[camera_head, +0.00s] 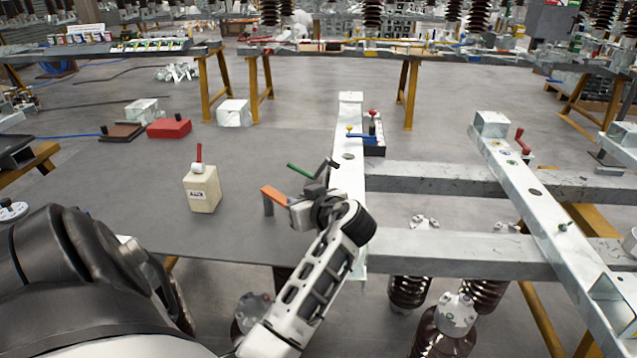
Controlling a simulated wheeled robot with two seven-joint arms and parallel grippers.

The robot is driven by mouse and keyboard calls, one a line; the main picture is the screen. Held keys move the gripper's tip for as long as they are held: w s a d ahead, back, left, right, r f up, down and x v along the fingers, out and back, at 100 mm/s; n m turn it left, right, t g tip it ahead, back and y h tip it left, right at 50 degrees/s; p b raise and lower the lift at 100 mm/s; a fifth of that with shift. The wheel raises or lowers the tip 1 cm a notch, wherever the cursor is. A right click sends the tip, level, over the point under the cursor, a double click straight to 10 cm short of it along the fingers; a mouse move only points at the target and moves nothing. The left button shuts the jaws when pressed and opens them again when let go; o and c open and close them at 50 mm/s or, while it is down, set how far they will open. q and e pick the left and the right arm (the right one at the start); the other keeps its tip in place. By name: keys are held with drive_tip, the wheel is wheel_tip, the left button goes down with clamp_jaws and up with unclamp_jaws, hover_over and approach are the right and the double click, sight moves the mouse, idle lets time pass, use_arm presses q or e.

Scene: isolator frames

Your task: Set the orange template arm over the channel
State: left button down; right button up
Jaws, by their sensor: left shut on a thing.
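The orange template arm (273,194) shows as a short orange bar with a grey leg hanging from its left end. My left gripper (305,208) is shut on it at its right end, and the jaws and wrist hide the rest. It appears above the right part of the dark grey table, just left of the near steel channel (349,178). I cannot tell its height over the table. A green handle (299,170) sticks up behind the gripper; what it belongs to is hidden. A second steel channel (535,192) runs diagonally at the right. My right gripper is not in view.
On the dark table (110,205) stand a cream block with a red handle (201,189), a red box (169,128) and a brown plate (121,133). Steel crossbeams (450,252) join the channels, with insulators below.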

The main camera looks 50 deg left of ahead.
use_arm(q)
drive_tip(key=shift+a+r, duration=0.15)
drive_tip(key=shift+w, duration=0.1)
drive_tip(key=c, duration=1.3)
unclamp_jaws()
